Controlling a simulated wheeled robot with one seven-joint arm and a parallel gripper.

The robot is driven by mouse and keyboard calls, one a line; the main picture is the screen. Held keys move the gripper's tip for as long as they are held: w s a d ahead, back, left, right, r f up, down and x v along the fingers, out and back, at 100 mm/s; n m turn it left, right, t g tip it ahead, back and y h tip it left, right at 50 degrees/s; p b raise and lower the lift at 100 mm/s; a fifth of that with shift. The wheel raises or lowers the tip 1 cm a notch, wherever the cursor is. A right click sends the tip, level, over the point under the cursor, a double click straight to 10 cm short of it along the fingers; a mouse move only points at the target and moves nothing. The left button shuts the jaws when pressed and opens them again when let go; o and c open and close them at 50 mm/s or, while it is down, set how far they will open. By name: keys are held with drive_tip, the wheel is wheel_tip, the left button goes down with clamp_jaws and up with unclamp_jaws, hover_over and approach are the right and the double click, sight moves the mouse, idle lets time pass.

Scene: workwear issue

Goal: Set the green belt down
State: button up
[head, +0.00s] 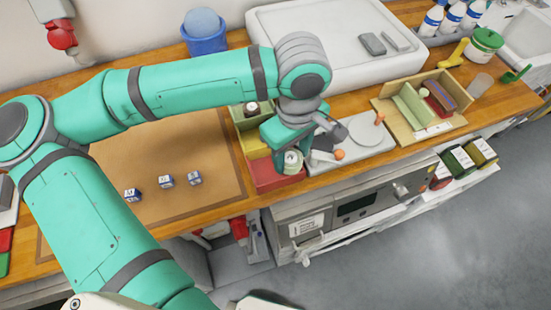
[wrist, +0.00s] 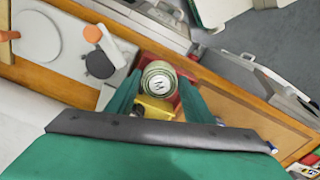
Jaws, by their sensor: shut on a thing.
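The green belt (head: 293,158) is a small upright roll with a pale green side and a marked light top. My gripper (head: 287,150) points down and is shut on it, with a finger on either side in the wrist view, where the roll (wrist: 158,76) shows end-on. It is over the front part of a row of coloured bins, by the red bin (head: 266,178). The yellow bin (head: 256,144) and green bin (head: 241,114) lie behind. The gap between the roll and the red bin cannot be told.
A scale with a round plate (head: 365,130) and orange knobs stands close right of the bins. A cardboard box (head: 443,128) holding several items is farther right. A brown mat (head: 170,160) with small labelled blocks lies left. A small dark-and-white item (head: 251,108) is in the green bin.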

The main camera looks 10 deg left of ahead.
drive_tip(key=a+f, duration=0.1)
drive_tip(key=f, duration=0.1)
drive_tip(key=w+a+f, duration=0.1)
drive_tip(key=a+f, duration=0.1)
drive_tip(key=w+a+f, duration=0.1)
drive_tip(key=f, duration=0.1)
drive_tip(key=shift+w+a, duration=0.15)
drive_tip(key=shift+a, duration=0.05)
drive_tip(key=shift+f, duration=1.55)
drive_tip(key=o, duration=1.2)
drive_tip(key=shift+f, duration=0.15)
wheel_tip(320, 180, up, 12)
drive_tip(key=shift+r, duration=0.2)
